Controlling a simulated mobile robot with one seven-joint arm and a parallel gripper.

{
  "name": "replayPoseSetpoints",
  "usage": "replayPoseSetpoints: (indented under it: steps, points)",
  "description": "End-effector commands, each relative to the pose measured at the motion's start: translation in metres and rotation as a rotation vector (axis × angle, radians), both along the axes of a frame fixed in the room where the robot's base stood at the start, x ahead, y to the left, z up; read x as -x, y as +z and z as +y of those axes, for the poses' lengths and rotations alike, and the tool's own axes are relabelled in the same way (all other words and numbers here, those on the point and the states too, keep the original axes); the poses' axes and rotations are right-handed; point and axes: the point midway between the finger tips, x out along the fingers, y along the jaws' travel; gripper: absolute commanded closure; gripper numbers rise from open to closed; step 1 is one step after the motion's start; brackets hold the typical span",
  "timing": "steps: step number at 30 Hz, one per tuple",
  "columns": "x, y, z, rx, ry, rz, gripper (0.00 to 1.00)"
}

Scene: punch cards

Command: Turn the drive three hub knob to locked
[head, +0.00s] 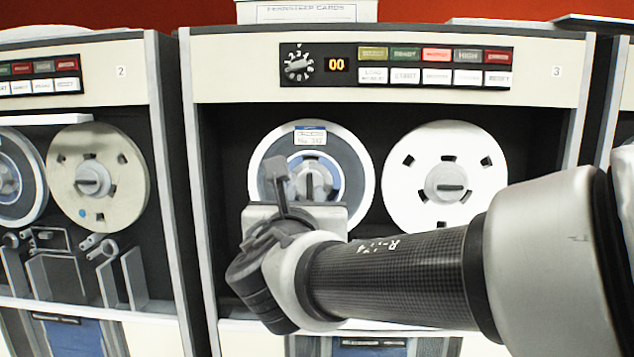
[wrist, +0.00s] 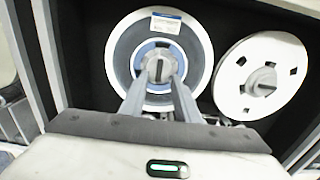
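Drive three (head: 205,90) is the cabinet marked 3. Its left reel (head: 265,150) is grey with a paper label and a blue hub. The hub knob (head: 312,183) on it has its grip bar upright; it also shows in the wrist view (wrist: 159,67). My gripper (head: 282,180) is in front of this reel and hides its lower left part. In the wrist view my gripper (wrist: 160,84) is open, its two fingers pointing at the hub with the knob showing between their tips. I cannot tell whether they touch it.
A white right reel (head: 420,205) on drive three has its knob (head: 448,184) bar lying level. Above is a panel with a dial (head: 299,65), an orange 00 display (head: 337,65) and several buttons. Drive two (head: 110,85) stands to the left. Cabinet side walls frame the reel bay.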

Motion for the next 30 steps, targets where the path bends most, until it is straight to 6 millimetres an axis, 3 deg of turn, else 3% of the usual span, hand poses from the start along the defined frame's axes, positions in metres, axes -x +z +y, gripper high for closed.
replayPoseSetpoints:
  steps: [6,12,25,30]
  points:
    - [-0.047,0.000,-0.001,0.002,-0.002,0.002,0.71]
    - [-0.074,0.000,-0.002,0.000,-0.001,0.001,0.71]
    - [-0.084,0.000,-0.003,-0.002,0.000,0.001,0.71]
    - [-0.084,0.000,-0.003,-0.002,0.000,0.001,1.00]
